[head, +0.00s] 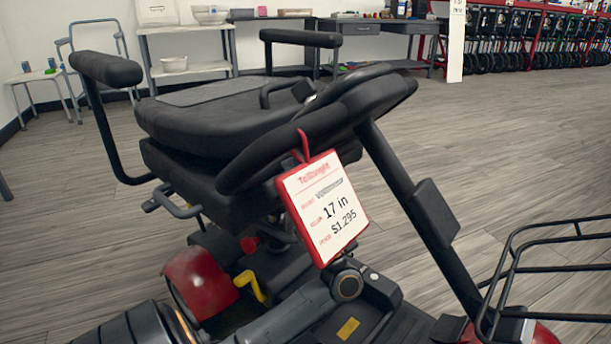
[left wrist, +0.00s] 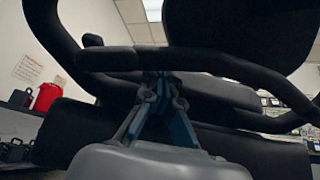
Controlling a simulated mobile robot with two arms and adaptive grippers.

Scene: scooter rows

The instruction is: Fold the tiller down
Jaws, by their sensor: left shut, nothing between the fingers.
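The scooter's tiller (head: 408,196) is a dark post rising from the front of the scooter, leaning back toward the seat. Its black looped handlebar (head: 262,160) is at the top, close to the seat front. A red-framed price tag (head: 323,208) hangs from the handlebar. My left arm comes in low from the left, and its gripper is mostly hidden behind the tag in the head view. In the left wrist view my left gripper (left wrist: 162,92) is shut and empty, its tips close to a dark handlebar bar (left wrist: 112,60). Whether they touch is unclear. My right gripper is not in view.
The black seat (head: 190,122) has armrests (head: 105,69) on both sides. A wire basket (head: 555,268) is at the front right. Tables (head: 380,24), a shelf (head: 190,70) and a chair stand at the back, with a scooter row far right. Open wood floor lies between.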

